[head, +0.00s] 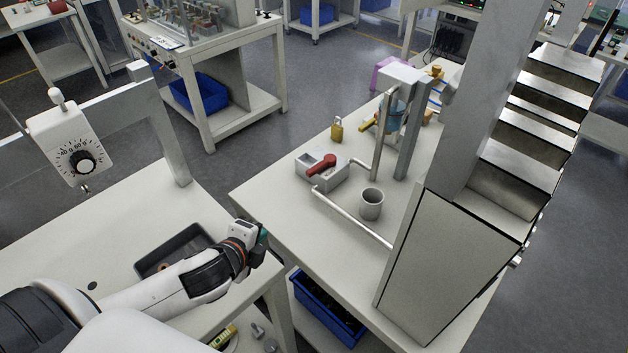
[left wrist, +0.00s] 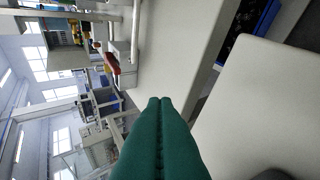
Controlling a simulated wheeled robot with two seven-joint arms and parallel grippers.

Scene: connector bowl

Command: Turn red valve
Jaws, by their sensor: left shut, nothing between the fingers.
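The red valve (head: 321,165) is a red lever on a grey block (head: 331,179) on the far table, joined to a silver pipe. It also shows small in the left wrist view (left wrist: 112,62), up and left of the fingertips. My left gripper (head: 262,236) is near the gap between the two tables, apart from the valve and to its lower left. In the left wrist view its green fingers (left wrist: 160,101) are pressed together with nothing between them. My right gripper is in neither view.
A grey cup (head: 371,204) stands near the silver pipe (head: 352,217). A brass padlock (head: 337,130) sits behind the valve. A tall grey cabinet (head: 408,270) blocks the right side. A dark tray (head: 184,246) lies on the near table. The far table's left corner is clear.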

